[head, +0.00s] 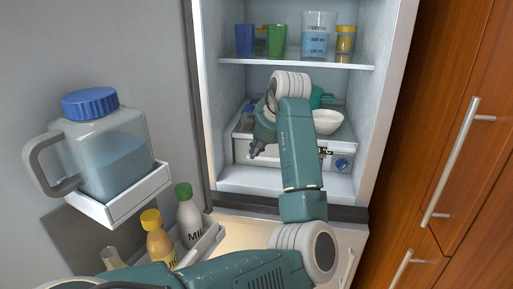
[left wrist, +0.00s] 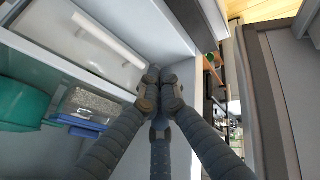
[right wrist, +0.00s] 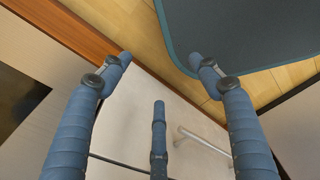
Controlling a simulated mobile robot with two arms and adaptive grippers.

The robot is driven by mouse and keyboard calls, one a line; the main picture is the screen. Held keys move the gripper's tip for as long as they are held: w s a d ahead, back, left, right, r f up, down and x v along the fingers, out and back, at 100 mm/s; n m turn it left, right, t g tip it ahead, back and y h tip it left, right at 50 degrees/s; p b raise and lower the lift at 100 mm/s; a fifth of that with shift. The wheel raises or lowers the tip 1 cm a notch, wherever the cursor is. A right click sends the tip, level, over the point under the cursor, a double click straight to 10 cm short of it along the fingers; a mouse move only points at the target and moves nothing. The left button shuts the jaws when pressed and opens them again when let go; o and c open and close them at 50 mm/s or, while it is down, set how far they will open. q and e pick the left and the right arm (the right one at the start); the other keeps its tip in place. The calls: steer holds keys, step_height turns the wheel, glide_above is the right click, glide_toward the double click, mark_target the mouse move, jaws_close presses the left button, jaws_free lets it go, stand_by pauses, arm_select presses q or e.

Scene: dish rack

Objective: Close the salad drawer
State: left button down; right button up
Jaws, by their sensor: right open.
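The salad drawer (head: 281,152) is the light-fronted box low inside the open fridge, partly hidden behind my left arm in the head view. In the left wrist view, a pale drawer front with a white bar handle (left wrist: 108,40) shows at the upper left. My left gripper (head: 256,151) points down in front of the drawer's left part. In the left wrist view its fingertips (left wrist: 160,97) meet with nothing seen between them; I cannot tell whether they touch the drawer. My right gripper (right wrist: 165,68) is open and empty, away from the fridge interior.
Cups and a measuring beaker (head: 318,35) stand on the upper shelf. A white bowl (head: 326,121) sits above the drawer. The fridge door at left holds a water jug (head: 110,155) and bottles (head: 188,215). Wooden cabinets (head: 450,110) with bar handles stand close on the right.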

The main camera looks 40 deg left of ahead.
arm_select(q)
steer(key=w+a+f+p, duration=0.1)
steer(key=f, duration=0.1)
steer(key=w+a+f+p, duration=0.1)
steer(key=a+f, duration=0.1)
steer(key=w+a+f, duration=0.1)
steer(key=a+f, duration=0.1)
steer(key=shift+w+p, duration=0.25)
steer(key=shift+p, duration=0.15)
steer(key=shift+w+a+f, duration=0.2)
steer(key=shift+w+a, duration=0.15)
steer(key=shift+w, duration=0.2)
steer(key=shift+r, duration=0.1)
